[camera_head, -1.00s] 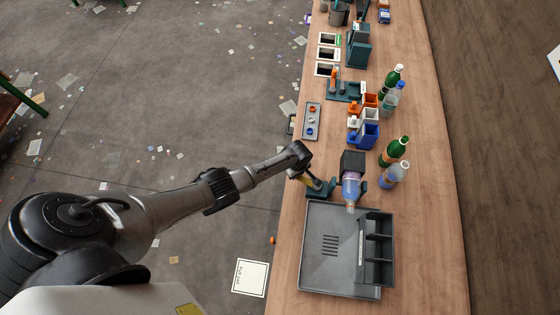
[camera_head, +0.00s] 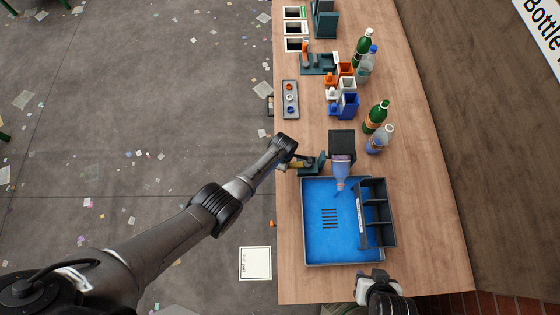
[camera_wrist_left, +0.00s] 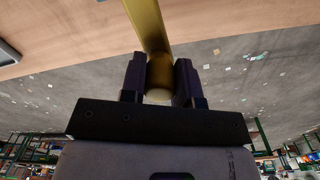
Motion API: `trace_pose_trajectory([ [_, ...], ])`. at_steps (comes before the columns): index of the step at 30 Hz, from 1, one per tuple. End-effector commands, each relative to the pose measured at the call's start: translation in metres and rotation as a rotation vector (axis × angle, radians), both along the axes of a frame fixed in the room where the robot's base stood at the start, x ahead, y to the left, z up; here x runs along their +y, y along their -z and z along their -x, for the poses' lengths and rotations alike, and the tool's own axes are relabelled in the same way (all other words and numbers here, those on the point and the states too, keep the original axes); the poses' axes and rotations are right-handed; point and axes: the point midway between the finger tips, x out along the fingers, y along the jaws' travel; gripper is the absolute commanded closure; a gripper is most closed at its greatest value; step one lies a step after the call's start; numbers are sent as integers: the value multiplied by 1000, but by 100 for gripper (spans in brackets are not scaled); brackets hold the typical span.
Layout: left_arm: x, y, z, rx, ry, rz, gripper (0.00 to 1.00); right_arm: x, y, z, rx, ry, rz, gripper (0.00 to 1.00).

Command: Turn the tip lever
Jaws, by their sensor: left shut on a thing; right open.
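The tip lever is a brass-yellow bar (camera_wrist_left: 150,25), and my left gripper (camera_wrist_left: 160,80) is shut on it in the left wrist view. In the head view my left gripper (camera_head: 297,161) is at the dark green lever base, left of the tipping cradle (camera_head: 342,143). A clear bottle (camera_head: 341,172) lies in the cradle, its neck pointing over the tray (camera_head: 303,235). My right gripper (camera_head: 378,283) is open and empty below the tray, near the bench's front end.
A dark divided rack (camera_head: 376,211) sits along the tray's right side. Green and clear bottles (camera_head: 376,116) stand at the right. Orange, white and blue bins (camera_head: 347,105) and a small button tray (camera_head: 290,100) stand farther back. Bare wood lies right of the rack.

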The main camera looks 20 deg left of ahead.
Motion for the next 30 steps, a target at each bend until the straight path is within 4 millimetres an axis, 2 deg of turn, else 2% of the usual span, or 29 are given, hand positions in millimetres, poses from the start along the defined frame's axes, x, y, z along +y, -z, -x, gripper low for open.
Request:
trace_pose_trajectory([
  [8,1,-1,-1,-1,0,-2,100,1,0,0,0,1,-1,57],
  [9,1,-1,-1,-1,0,-2,69,1,0,0,0,1,-2,57],
  [16,0,0,0,-1,0,-1,47,2,0,0,0,5,-8,57],
  [25,0,-2,0,-1,0,0,45,3,-1,0,1,7,-11,57],
  [30,0,-19,0,-2,0,0,45,3,-11,0,1,6,-10,57],
])
